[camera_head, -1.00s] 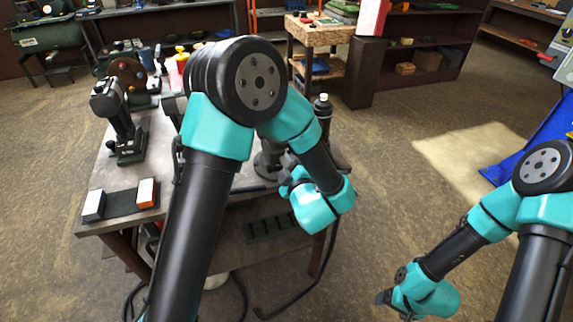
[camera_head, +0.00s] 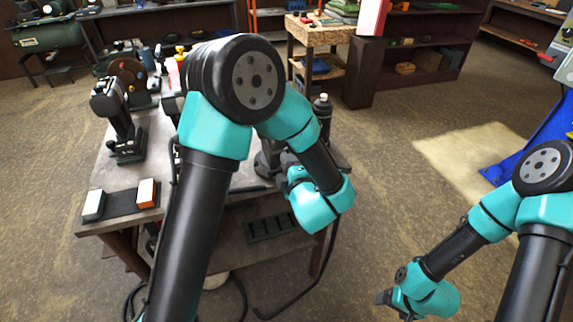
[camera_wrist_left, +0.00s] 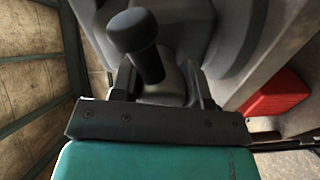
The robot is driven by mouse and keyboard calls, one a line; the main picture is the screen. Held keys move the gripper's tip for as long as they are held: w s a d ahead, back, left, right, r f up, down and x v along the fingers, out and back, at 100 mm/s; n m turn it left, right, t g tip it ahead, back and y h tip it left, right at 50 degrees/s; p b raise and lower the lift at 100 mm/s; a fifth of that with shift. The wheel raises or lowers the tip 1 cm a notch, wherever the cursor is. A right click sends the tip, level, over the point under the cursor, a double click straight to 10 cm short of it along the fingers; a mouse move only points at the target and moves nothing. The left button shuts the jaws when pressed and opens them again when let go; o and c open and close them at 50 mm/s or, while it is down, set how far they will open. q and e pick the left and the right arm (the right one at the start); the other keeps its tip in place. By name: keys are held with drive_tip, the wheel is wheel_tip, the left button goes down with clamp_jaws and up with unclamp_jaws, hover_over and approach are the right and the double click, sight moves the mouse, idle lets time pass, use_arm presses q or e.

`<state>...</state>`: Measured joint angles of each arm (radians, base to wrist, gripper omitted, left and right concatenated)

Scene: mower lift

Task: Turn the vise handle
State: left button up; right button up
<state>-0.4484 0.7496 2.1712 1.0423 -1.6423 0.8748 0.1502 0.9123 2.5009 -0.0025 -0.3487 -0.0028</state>
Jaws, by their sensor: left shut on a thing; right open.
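The vise (camera_head: 265,163) is a grey body at the right edge of the workbench, mostly hidden behind my left arm in the head view. In the left wrist view the vise handle (camera_wrist_left: 150,62) is a short black bar with a rounded knob at its end. My left gripper (camera_wrist_left: 163,88) has a finger on each side of the handle and is shut on it, with the knob sticking out beyond the fingers. In the head view my left gripper (camera_head: 287,172) is at the vise, its fingertips hard to see. My right gripper (camera_head: 382,298) is open and empty, low over the floor.
The workbench (camera_head: 105,170) carries a black drill-like tool (camera_head: 122,120), a dark block with white and orange ends (camera_head: 121,202), and a dark bottle (camera_head: 322,106) behind my left arm. A red object (camera_wrist_left: 275,92) shows beside the vise. The floor around my right arm is clear.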

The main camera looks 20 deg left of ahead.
use_arm(q)
drive_tip(key=n, duration=0.6)
drive_tip(key=shift+f, duration=0.1)
drive_tip(key=n+h, duration=0.1)
drive_tip(key=n, duration=0.4)
drive_tip(key=shift+f, duration=0.1)
drive_tip(key=shift+n, duration=0.3)
drive_tip(key=o, duration=0.9)
drive_tip(key=shift+d, duration=0.1)
drive_tip(key=v, duration=1.7)
drive_tip(key=shift+s+f, duration=0.2)
drive_tip(key=shift+s, duration=0.05)
drive_tip(key=shift+w, duration=0.1)
